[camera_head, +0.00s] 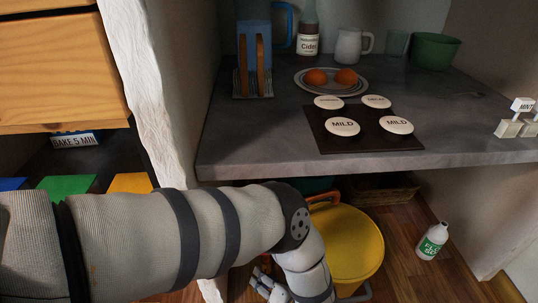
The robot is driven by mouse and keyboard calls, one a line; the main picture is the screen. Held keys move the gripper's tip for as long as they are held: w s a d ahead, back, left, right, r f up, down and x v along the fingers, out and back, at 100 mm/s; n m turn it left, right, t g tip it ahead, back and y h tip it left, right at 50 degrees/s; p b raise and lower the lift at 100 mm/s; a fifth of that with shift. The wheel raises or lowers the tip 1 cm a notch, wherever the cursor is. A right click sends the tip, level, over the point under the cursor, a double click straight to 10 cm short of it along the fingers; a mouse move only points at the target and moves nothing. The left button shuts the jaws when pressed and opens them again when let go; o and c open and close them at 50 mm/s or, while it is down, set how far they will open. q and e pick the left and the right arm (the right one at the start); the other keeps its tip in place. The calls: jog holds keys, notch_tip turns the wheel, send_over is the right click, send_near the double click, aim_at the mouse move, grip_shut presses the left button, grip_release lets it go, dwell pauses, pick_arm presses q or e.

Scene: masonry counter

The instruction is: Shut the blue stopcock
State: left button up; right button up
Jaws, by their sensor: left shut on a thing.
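I cannot make out the blue stopcock anywhere in this view. My left arm comes in from the left and bends down in front of the space under the counter. My left gripper (266,285) shows only in part at the bottom edge, beside my wrist and left of the yellow bucket. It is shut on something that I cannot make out. My right gripper is not in view.
A yellow bucket (352,245) with an orange handle stands under the grey counter (235,150). A wicker basket (395,194) is behind it. A white bottle (432,241) leans on the wooden floor at right. A dark board (372,146) with labelled discs lies on the counter.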

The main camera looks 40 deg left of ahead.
pick_arm(q)
jog(key=shift+s, duration=0.1)
dwell(0.6)
jog(key=o, duration=1.2)
jog(key=v, duration=1.2)
jog(key=shift+d+f, duration=0.2)
jog(key=shift+d, duration=0.05)
